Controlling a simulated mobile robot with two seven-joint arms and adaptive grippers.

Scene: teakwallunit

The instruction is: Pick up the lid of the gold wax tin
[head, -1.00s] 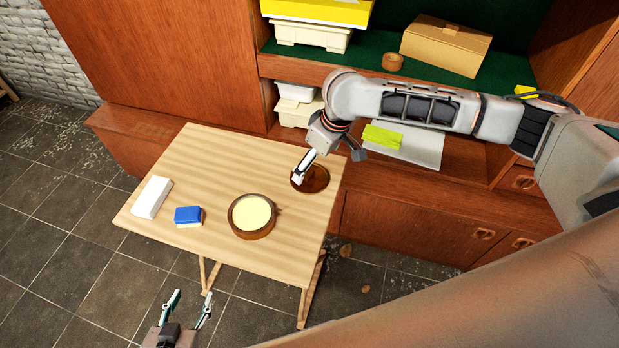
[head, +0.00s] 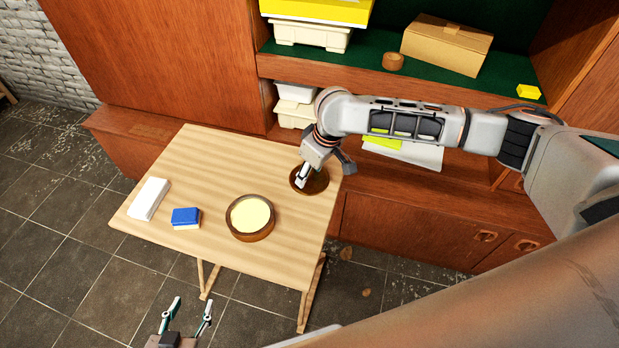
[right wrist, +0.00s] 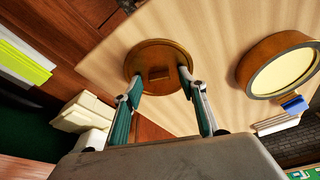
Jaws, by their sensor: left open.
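The gold wax tin (head: 250,231) is a round brown tin with pale yellow wax inside, open on the table. Its round brown lid (head: 318,184) lies apart from it near the table's right edge. In the right wrist view the lid (right wrist: 157,55) shows a small square raised handle at its middle. I cannot tell whether the tips touch the lid. My left gripper (head: 188,312) is open and empty, in front of the table.
On the wooden table (head: 190,155) lie a white block (head: 149,198) and a blue sponge (head: 185,217). A wall unit stands behind, with pale bins (head: 296,108), a cardboard box (head: 446,45) and a small brown ring (head: 393,61) on its shelves. The table's front middle is clear.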

